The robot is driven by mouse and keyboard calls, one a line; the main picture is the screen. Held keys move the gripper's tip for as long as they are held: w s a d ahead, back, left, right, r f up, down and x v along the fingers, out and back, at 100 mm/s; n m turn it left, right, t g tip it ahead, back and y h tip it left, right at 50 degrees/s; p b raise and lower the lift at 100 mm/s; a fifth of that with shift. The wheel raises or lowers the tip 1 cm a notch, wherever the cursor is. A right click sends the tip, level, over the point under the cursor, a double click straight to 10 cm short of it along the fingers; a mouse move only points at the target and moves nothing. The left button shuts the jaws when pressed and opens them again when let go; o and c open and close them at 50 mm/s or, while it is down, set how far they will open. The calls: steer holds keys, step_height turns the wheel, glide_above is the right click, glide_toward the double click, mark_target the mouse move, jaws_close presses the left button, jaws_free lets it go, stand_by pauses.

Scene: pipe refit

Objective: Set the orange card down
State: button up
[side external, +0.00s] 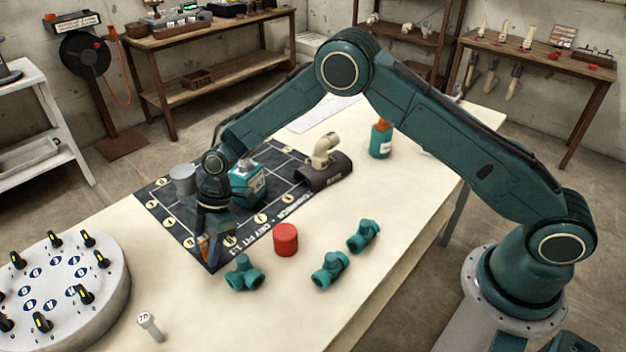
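My gripper (210,232) points down over the near edge of the dark mat (171,201), which has numbered cream circles and white lettering. A small orange strip, the orange card (204,246), shows at the fingertips, upright and mostly hidden by the fingers. My gripper looks shut on it. The card's lower edge is close to the mat's near edge; I cannot tell whether it touches.
Teal pipe fittings (244,273) (330,270) (364,236) and a red cylinder (286,240) stand nearby. A grey cylinder (183,180), a teal box (247,184) and a pipe elbow on a dark base (325,170) are farther back. A round dial tray (62,290) is at left.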

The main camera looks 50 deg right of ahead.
steer(key=v, duration=1.2)
steer(key=shift+r, duration=0.1)
stand_by(0.4)
steer(key=s+d+r+m+t+h, duration=0.15)
steer(key=s+d+r+m, duration=0.25)
steer(key=s+d+r, duration=0.4)
steer(key=s+d+r+m+t, duration=0.2)
steer(key=s+d+r+m, duration=0.25)
steer(key=r, duration=0.55)
steer(key=s+d+m+t+h, duration=0.1)
steer(key=s+d+m, duration=0.3)
steer(key=s, duration=0.7)
steer(key=s+d+m+t+h, duration=0.1)
steer(key=s+d+m, duration=0.4)
steer(key=s, duration=0.5)
steer(key=shift+s+d+r+h, duration=0.35)
steer(key=shift+r+h, duration=0.1)
steer(key=shift+m, duration=0.25)
